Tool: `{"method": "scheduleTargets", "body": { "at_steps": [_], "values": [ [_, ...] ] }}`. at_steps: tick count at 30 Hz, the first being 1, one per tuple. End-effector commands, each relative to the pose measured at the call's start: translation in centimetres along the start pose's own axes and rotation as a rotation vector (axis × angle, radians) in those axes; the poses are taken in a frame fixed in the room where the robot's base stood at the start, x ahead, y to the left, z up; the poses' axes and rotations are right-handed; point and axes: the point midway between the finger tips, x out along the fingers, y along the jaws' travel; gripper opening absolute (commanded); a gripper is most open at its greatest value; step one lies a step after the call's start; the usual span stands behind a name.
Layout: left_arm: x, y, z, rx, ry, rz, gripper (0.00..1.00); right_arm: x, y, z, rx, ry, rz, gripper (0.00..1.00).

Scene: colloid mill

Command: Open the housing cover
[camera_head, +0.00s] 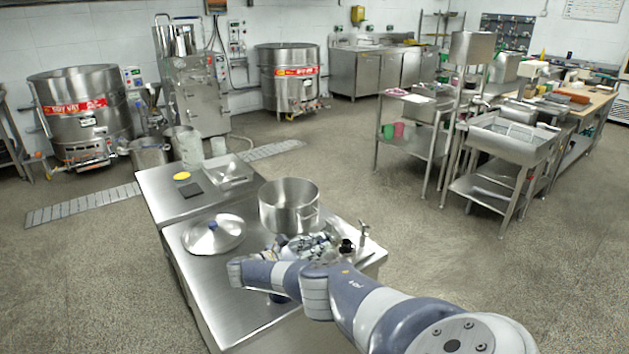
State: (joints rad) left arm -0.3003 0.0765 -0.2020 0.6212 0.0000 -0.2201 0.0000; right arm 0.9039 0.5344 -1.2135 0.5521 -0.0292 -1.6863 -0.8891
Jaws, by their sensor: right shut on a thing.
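My right arm comes in from the bottom right and reaches over the steel worktop (250,312). My right gripper (308,246) is in front of the steel pot (289,206), low over the worktop. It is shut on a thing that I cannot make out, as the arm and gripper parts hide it. I cannot tell the housing cover apart in this clutter. A round steel lid with a blue knob (213,236) lies left of the gripper, apart from it. A dark knob-like part (346,246) and a small steel tap (363,232) stand just right of it. My left gripper is not in view.
Large steel vats (83,110) stand at the back. A steel sink table (510,140) is at the right. The floor between is clear.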

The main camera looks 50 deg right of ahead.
Motion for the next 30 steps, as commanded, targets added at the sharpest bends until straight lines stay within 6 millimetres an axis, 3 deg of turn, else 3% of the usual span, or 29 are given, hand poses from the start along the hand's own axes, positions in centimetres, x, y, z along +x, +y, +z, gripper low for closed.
{"method": "scheduleTargets", "body": {
  "at_steps": [1,3,16,30],
  "values": [
    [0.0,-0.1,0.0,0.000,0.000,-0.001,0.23,-0.1,-0.1,-0.3,-0.002,0.006,-0.001,0.29],
    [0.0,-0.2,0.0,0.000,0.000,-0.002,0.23,0.0,-0.1,-0.2,-0.002,0.005,-0.001,0.42],
    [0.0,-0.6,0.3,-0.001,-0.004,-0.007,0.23,-0.8,0.0,-0.1,0.000,0.003,0.000,0.42],
    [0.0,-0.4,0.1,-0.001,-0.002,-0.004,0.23,-9.9,0.0,-0.2,-0.001,0.006,0.000,0.42]
  ]
}}
